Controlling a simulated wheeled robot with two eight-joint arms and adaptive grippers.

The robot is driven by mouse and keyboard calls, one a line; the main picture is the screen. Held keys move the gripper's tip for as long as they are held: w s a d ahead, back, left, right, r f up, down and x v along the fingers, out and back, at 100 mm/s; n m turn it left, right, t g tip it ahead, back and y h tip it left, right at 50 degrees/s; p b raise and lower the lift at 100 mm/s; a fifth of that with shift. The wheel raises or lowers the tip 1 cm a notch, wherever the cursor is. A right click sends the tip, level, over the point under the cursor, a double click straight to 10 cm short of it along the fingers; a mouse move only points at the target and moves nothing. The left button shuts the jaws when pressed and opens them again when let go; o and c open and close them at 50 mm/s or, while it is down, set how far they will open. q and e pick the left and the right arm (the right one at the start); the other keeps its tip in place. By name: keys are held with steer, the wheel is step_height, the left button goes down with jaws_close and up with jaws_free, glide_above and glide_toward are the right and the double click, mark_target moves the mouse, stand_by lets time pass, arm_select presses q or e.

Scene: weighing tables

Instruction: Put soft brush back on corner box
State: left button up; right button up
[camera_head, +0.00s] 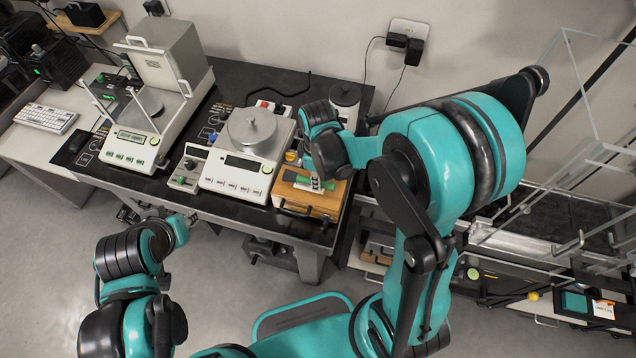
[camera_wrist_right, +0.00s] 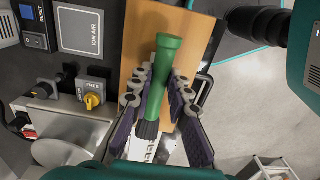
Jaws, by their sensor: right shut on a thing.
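The soft brush (camera_wrist_right: 164,62) has a green handle and a dark ribbed end. My right gripper (camera_wrist_right: 158,92) is shut on it, with fingers on both sides. The wooden corner box (camera_wrist_right: 133,45) is directly below the brush in the right wrist view. In the head view the brush (camera_head: 298,179) shows over the top of the box (camera_head: 289,194) at the table's front right corner. I cannot tell whether it touches the box. My left gripper (camera_head: 184,226) is in front of the table, away from the box; its jaws are not clear.
A balance (camera_head: 240,172) with a round pan stands left of the box. An enclosed balance (camera_head: 135,140) stands farther left on the black table (camera_head: 225,85). A yellow knob (camera_wrist_right: 92,101) is beside the box. A clear frame (camera_head: 590,150) is at right.

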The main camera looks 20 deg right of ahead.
steer(key=shift+f, duration=0.75)
steer(key=shift+f, duration=0.1)
steer(key=o, duration=0.9)
steer(key=shift+c, duration=0.2)
